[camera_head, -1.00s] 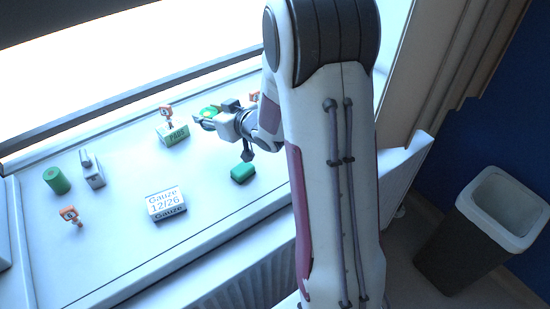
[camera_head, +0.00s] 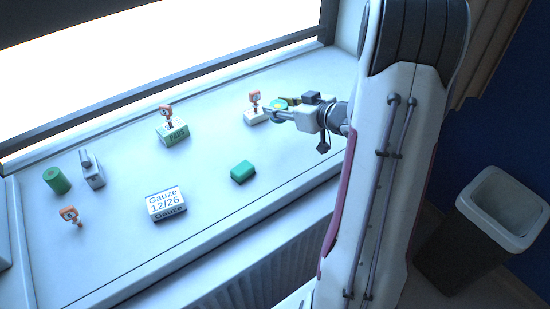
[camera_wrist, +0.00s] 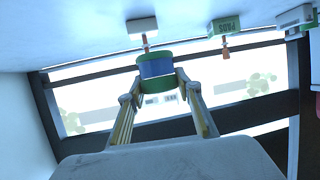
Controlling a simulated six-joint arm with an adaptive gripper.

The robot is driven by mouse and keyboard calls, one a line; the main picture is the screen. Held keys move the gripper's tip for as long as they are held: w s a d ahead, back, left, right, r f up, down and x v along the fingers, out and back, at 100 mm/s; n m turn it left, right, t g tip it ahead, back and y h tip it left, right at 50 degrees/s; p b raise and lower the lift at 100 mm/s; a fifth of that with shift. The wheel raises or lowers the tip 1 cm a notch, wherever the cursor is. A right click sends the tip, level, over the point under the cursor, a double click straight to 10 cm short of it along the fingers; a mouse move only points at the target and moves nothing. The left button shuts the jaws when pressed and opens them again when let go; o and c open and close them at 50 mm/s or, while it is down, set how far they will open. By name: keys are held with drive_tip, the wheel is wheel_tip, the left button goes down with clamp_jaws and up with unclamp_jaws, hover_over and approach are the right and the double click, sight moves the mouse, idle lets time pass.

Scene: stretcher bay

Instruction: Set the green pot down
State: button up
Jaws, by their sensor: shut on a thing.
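The green pot (camera_wrist: 157,68), green with a wide blue band, is between my fingertips in the wrist view. My gripper (camera_wrist: 161,82) is shut on it, one finger on each side. In the head view the pot (camera_head: 279,103) shows small at the tip of my gripper (camera_head: 283,108), over the right part of the white sill (camera_head: 215,210). It is close to a white block with an orange piece (camera_head: 254,98). I cannot tell whether the pot touches the sill.
On the sill are a Pads box (camera_head: 173,133) with an orange piece, a Gauze box (camera_head: 166,203), a green block (camera_head: 242,172), a green cylinder (camera_head: 56,180), a grey item (camera_head: 92,169) and another orange piece (camera_head: 70,216). A bin (camera_head: 480,220) stands right. The sill's middle has free room.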

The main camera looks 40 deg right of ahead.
drive_tip(key=shift+s+d+f+n+y, duration=0.15)
drive_tip(key=shift+s+n+y, duration=0.1)
drive_tip(key=shift+s, duration=0.35)
drive_tip(key=shift+s+d+n+y, duration=0.15)
drive_tip(key=shift+s+y, duration=0.1)
drive_tip(key=shift+s, duration=0.3)
drive_tip(key=a, duration=0.1)
drive_tip(key=s+a+n+y, duration=0.1)
drive_tip(key=a+n+g+y, duration=0.1)
drive_tip(key=a, duration=0.1)
drive_tip(key=shift+s+f, duration=0.1)
drive_tip(key=shift+s, duration=0.15)
drive_tip(key=shift+o, duration=0.2)
drive_tip(key=shift+a+y, duration=0.3)
drive_tip(key=shift+a, duration=0.1)
drive_tip(key=shift+c, duration=0.2)
drive_tip(key=shift+f, duration=2.9)
drive_tip(key=shift+f, duration=2.05)
drive_tip(key=shift+f, duration=0.1)
